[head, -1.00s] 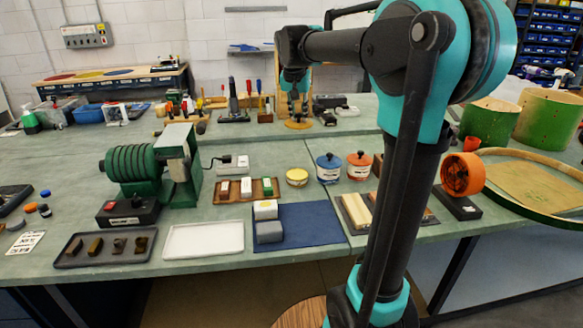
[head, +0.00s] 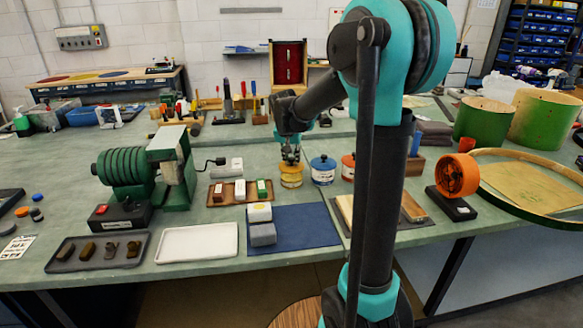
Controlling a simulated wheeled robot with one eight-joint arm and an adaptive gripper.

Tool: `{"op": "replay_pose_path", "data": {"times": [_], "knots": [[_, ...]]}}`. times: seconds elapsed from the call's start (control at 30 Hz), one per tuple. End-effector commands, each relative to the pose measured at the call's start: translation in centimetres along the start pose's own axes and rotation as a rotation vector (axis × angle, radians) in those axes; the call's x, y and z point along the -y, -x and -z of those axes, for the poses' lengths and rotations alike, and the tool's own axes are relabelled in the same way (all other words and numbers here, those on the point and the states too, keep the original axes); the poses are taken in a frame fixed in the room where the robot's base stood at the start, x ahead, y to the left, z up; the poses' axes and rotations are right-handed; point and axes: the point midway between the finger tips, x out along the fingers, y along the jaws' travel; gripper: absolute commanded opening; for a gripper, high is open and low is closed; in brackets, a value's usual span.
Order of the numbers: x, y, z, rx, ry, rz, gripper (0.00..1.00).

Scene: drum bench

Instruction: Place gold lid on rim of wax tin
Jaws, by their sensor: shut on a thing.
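The wax tin (head: 291,182) is a small round yellow tin on the green bench, left of the blue lidded pot. My gripper (head: 291,160) points straight down over it, shut on the gold lid (head: 291,168). The lid is level, right above the tin's rim and roughly in line with it. It hides the tin's open top. At this size I cannot tell whether the lid touches the rim or hangs slightly above it.
A blue pot (head: 323,170) and an orange pot (head: 348,167) stand close to the right. A wooden tray (head: 226,202) with several blocks lies to the left. A blue mat (head: 305,226) lies in front. My arm covers part of the bench at right.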

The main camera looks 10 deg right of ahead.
Motion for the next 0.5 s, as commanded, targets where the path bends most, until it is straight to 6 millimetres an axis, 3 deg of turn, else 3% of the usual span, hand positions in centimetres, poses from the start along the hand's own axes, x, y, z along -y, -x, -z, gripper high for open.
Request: {"op": "replay_pose_path", "data": {"times": [0.23, 0.5], "knots": [[0.0, -2.9, -1.2, 0.000, 0.000, 0.000, 0.00], [0.0, -3.3, -1.3, 0.000, 0.000, 0.000, 0.00]]}}
